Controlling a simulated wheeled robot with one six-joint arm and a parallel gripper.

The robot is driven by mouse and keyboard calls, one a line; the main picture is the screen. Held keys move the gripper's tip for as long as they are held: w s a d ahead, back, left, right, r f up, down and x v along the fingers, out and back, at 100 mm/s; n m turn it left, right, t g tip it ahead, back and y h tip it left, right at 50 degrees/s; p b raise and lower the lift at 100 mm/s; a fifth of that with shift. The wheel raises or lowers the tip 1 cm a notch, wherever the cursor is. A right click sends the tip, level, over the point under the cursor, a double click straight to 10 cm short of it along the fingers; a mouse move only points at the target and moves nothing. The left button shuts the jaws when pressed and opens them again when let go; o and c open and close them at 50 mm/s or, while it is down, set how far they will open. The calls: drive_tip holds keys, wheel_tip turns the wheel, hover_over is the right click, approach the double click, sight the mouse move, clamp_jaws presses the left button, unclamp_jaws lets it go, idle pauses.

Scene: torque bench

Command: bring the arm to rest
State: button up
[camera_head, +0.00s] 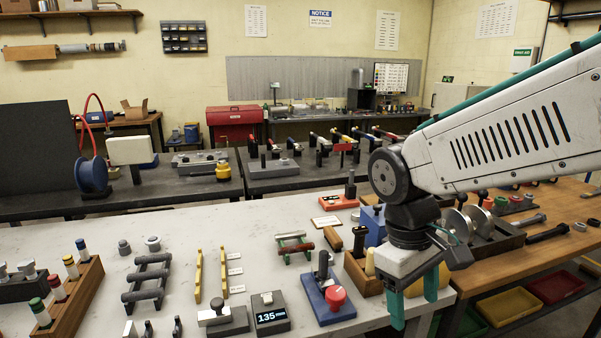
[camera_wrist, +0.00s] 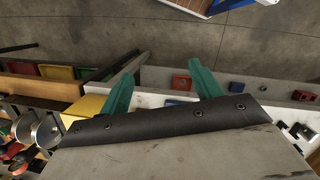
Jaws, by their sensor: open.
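My arm (camera_head: 510,135) reaches in from the right in the head view and bends down at the wrist. My gripper (camera_head: 414,302) points downward by the right front edge of the pale bench (camera_head: 200,240). Its two green fingers stand apart with nothing between them. The wrist view shows the same spread fingers of my gripper (camera_wrist: 163,75), with concrete floor (camera_wrist: 210,40) and a bench edge beyond them. The gripper hides part of the bench's right edge.
A wooden bench (camera_head: 530,255) with coloured bins (camera_head: 553,288) lies right.

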drive_tip(key=s+d+r+m+t+y, duration=0.1)
drive_tip(key=s+d+r+m+t, duration=0.2)
drive_tip(key=s+d+m, duration=0.3)
drive_tip(key=s+d, duration=0.3)
drive_tip(key=s, duration=0.2)
drive_tip(key=shift+s+r+y, duration=0.2)
drive_tip(key=shift+s+y, duration=0.05)
drive_tip(key=shift+y, duration=0.15)
